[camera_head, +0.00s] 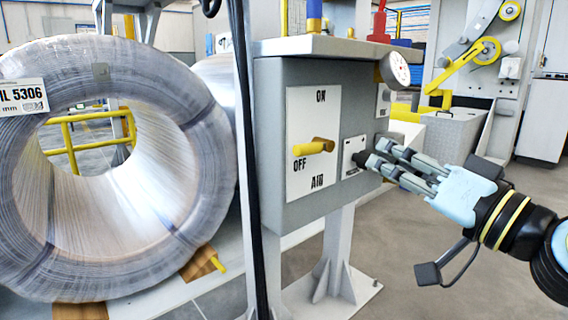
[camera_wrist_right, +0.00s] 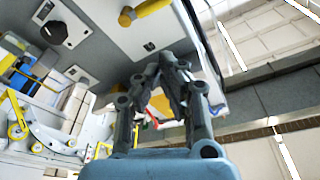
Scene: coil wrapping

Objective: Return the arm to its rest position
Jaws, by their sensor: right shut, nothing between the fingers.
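My right gripper (camera_head: 367,158) comes in from the right in the head view, its grey fingers pointing left at the lower right part of a grey control box (camera_head: 275,150). In the right wrist view the fingertips (camera_wrist_right: 160,58) are drawn together with nothing between them. The box has a yellow lever (camera_head: 314,147) lying roughly level between the ON and OFF marks; it also shows in the wrist view (camera_wrist_right: 146,12). Whether the fingertips touch the box I cannot tell. My left gripper is not in view.
A large wire coil (camera_head: 190,120) fills the left. A black cable (camera_head: 250,190) hangs down before the box. The box stands on a grey post (camera_head: 338,240). A round gauge (camera_head: 396,68) sits at its upper right corner. Open floor (camera_head: 420,240) lies below my right arm.

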